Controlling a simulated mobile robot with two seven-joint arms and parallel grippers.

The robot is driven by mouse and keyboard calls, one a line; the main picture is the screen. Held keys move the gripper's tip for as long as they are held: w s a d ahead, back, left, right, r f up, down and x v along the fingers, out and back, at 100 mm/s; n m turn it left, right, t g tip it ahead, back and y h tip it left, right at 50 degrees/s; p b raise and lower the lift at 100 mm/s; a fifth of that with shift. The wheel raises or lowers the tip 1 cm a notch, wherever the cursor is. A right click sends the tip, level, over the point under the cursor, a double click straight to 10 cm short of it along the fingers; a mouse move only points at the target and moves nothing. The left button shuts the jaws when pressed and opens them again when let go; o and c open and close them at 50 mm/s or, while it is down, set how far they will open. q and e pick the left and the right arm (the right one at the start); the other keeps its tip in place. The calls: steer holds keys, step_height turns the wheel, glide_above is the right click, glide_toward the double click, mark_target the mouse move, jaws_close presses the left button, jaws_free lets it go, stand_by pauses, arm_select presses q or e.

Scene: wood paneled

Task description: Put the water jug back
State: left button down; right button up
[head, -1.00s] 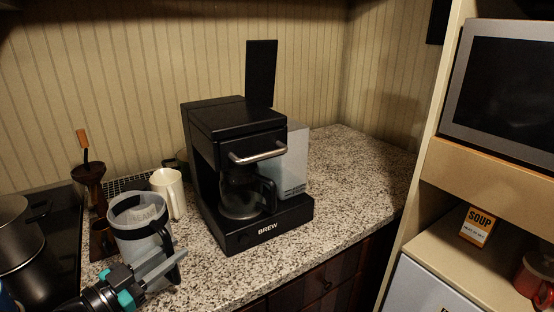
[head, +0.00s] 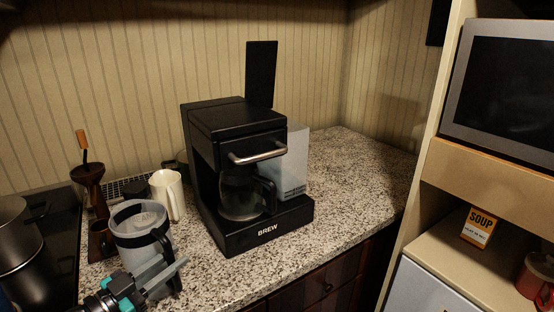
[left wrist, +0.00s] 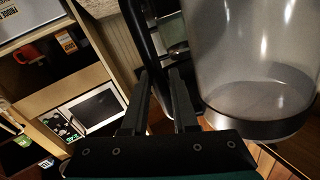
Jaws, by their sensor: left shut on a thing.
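My right gripper is not in view.
The black coffee maker (head: 237,125) with its glass pot (head: 240,196) stands mid-counter. Dark pots (head: 20,245) stand at left. Granite counter (head: 365,175) is free right of the coffee maker.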

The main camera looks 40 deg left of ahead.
arm_select(q)
steer(key=c, duration=0.6)
jaws_free()
steer(key=shift+f, duration=0.3)
steer(key=s, duration=1.5)
steer(key=shift+s+p, duration=0.15)
steer(key=shift+p, duration=0.3)
steer(key=shift+r, duration=0.1)
